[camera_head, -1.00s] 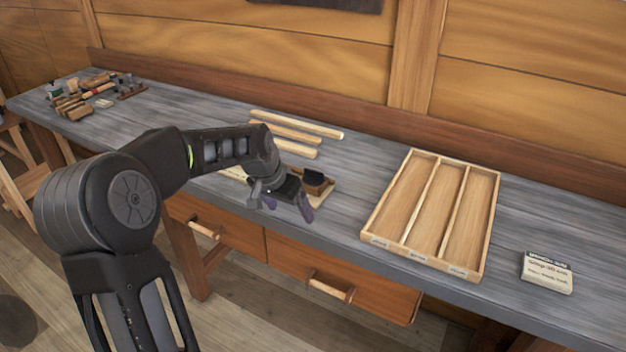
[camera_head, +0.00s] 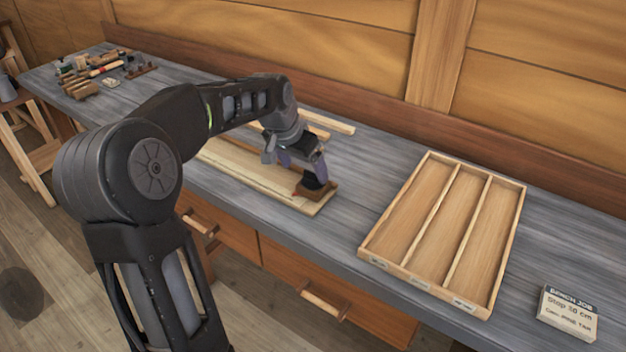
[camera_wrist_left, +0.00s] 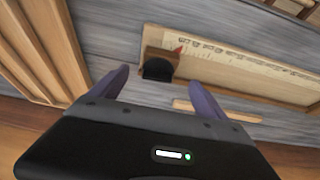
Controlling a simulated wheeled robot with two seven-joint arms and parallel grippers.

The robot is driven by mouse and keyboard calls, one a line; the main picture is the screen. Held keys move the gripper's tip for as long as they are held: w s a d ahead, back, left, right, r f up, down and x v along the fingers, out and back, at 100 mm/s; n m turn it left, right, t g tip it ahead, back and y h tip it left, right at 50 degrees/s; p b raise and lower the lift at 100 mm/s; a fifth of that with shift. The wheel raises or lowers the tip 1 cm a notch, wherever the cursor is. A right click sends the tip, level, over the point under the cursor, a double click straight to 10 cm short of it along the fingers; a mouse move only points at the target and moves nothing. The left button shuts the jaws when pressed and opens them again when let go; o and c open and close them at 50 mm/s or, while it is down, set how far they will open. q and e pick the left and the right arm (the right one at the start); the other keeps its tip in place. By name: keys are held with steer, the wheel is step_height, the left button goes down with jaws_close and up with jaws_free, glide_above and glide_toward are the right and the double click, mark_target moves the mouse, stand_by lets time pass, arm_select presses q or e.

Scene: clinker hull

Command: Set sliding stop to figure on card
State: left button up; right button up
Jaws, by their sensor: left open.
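The sliding stop is a brown wooden block with a black knob (camera_wrist_left: 157,68) at the end of a pale board. In the head view the stop (camera_head: 313,188) is partly hidden by my left gripper. The board (camera_head: 245,172) lies along the bench and carries a printed scale (camera_wrist_left: 255,66) in the wrist view; its figures are too small to read. A red mark shows beside the stop. My left gripper (camera_head: 296,160) is open and empty, close to the knob. The card (camera_head: 567,314) at the right reads "Bench job", "Stop 30 cm" and a smaller line. My right gripper is not in view.
A wooden tray (camera_head: 371,251) with three empty compartments stands right of the board. Pale wooden strips (camera_head: 335,124) lie behind my arm. Several tools (camera_head: 92,70) lie at the far left. Drawers with handles (camera_head: 325,301) are below the front edge. Bench between tray and card is clear.

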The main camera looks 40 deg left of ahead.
mark_target(311, 183)
arm_select(q)
steer(key=shift+p+x, duration=0.7)
steer(key=shift+x, duration=3.3)
steer(key=shift+c, duration=0.4)
jaws_close()
